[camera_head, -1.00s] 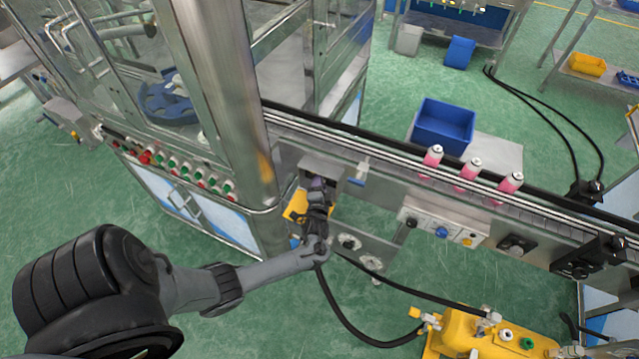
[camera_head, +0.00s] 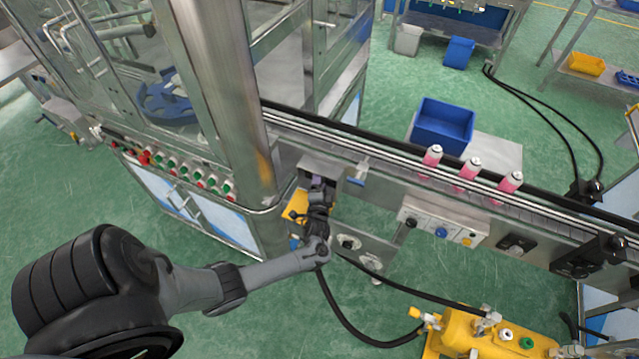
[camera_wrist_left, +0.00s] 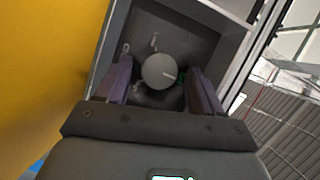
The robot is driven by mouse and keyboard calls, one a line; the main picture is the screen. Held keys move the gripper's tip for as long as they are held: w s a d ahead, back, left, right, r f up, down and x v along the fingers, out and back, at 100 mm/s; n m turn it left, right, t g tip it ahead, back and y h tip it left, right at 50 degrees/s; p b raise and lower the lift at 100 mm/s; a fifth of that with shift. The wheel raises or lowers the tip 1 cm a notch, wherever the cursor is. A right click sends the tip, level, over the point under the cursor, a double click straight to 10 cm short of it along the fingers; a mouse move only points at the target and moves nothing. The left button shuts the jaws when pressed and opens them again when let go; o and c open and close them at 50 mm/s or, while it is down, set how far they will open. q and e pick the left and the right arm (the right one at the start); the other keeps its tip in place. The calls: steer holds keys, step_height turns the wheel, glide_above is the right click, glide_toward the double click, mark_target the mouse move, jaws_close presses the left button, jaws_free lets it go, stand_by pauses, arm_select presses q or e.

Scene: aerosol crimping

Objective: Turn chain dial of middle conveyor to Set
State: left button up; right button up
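The chain dial (camera_wrist_left: 159,71) is a round grey knob with a pale pointer line, set in a dark recessed panel in the left wrist view. My left gripper (camera_wrist_left: 160,92) is open, with a purple finger on each side of the dial and gaps between. In the head view my left gripper (camera_head: 318,190) reaches into a box under the conveyor (camera_head: 380,173), and the dial is hidden there. My right gripper is not in view.
Pink bottles (camera_head: 468,168) stand on the conveyor, with a blue bin (camera_head: 443,124) behind. A control panel (camera_head: 440,228) is right of my gripper. A steel-framed machine (camera_head: 215,100) stands left. A yellow unit (camera_head: 490,335) and black hoses are below.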

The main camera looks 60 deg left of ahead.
arm_select(q)
steer(key=shift+s, duration=0.1)
steer(key=p+v, duration=0.1)
steer(key=v, duration=0.9)
steer(key=shift+s+d, duration=0.2)
steer(key=shift+d, duration=0.1)
